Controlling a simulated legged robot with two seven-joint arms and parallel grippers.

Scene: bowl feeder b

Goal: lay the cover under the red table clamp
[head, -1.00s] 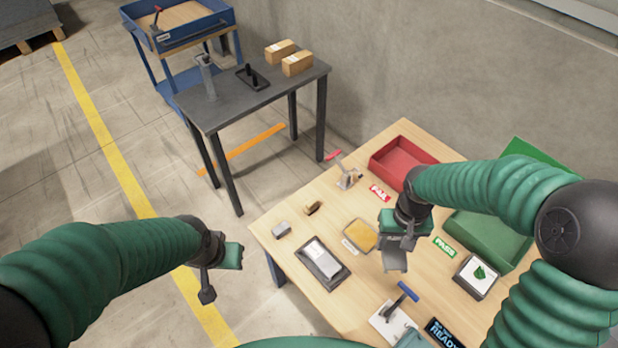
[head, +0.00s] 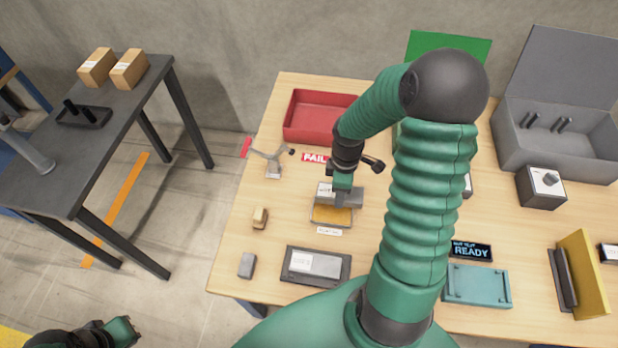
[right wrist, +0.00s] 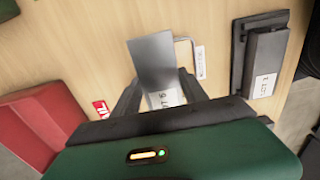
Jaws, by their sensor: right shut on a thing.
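The red table clamp (head: 272,160) stands on the wooden table's left side, its red handle (head: 246,147) sticking out past the edge. My right gripper (head: 343,192) is shut on a grey plate, which looks like the cover (right wrist: 153,60). In the right wrist view it juts out past the fingers, with a white label between them. In the head view the gripper is above the yellow-lined tray (head: 333,215), right of and nearer than the clamp, and partly hides the plate. My left gripper (head: 122,332) is at the bottom left, off the table; its jaws are unclear.
A red bin (head: 318,116) stands behind the clamp, with a FAIL label (head: 315,157) in front. A dark tray with a grey block (head: 317,265) and small blocks (head: 260,217) lie nearer. My right arm hides the middle. Bare wood lies around the clamp's base.

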